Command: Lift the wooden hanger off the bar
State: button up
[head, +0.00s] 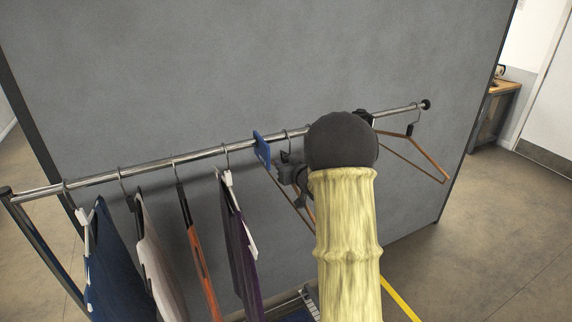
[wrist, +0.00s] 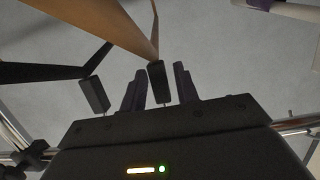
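A wooden hanger (head: 430,164) with a dark hook hangs empty near the right end of the metal bar (head: 150,166). Another brown hanger arm (head: 307,210) shows beside my gripper, left of my arm, mostly hidden behind it. My gripper (head: 291,170) is just below the bar, in front of its middle. In the wrist view, a brown wooden piece (wrist: 128,27) crosses close to the camera. A small dark block (wrist: 156,82) at its end appears between the two fingers, which are apart with narrow gaps beside it. I cannot tell whether they touch it.
Several garments on hangers, including a dark blue one (head: 108,262) and a purple one (head: 238,250), hang on the left. A grey panel (head: 200,70) stands behind. Open floor (head: 500,230) lies to the right.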

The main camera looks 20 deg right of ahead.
grip_shut()
jog(key=shift+r, duration=0.1)
jog(key=shift+r+p, duration=1.1)
jog(key=shift+r, duration=0.5)
jog(key=shift+s, duration=0.15)
jog(key=shift+s+f+b+v, duration=0.1)
jog(key=shift+f+b+v, duration=0.25)
jog(key=shift+v, duration=0.9)
jog(key=shift+s+f+b+v, duration=0.1)
jog(key=shift+f+b+v, duration=0.2)
jog(key=shift+v, duration=0.95)
jog(key=shift+s+f+b+v, duration=0.1)
jog(key=shift+f+b+v, duration=0.25)
jog(key=shift+v, duration=0.95)
jog(key=shift+r, duration=0.1)
